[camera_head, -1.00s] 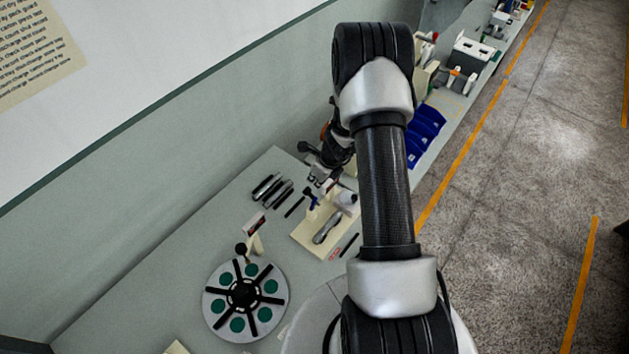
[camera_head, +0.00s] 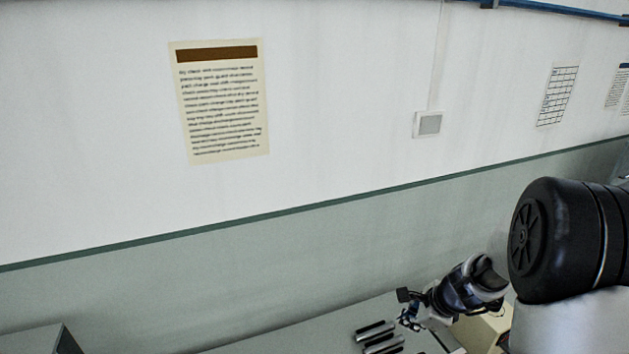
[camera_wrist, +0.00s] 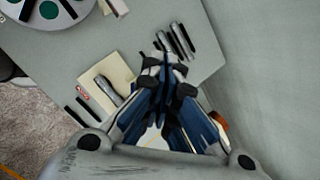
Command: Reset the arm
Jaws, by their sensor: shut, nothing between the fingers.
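My gripper (camera_wrist: 163,62) is shut and empty in the wrist view. It is above the bench, and its fingertips point toward several dark and silver spindles (camera_wrist: 181,42) lying on the bench top. The fingers cover part of a cream board (camera_wrist: 100,75) with a grey cylindrical piece (camera_wrist: 107,88) on it. In the head view my arm is at the lower right, and the wrist end is near the spindles (camera_head: 378,335). The fingertips are too small to make out clearly there.
A round plate with green discs (camera_wrist: 48,10) sits at the bench's upper left in the wrist view. The bench (camera_wrist: 215,58) backs onto a wall (camera_head: 300,260) with a notice (camera_head: 222,105). Thin dark rods (camera_wrist: 80,108) lie beside the cream board.

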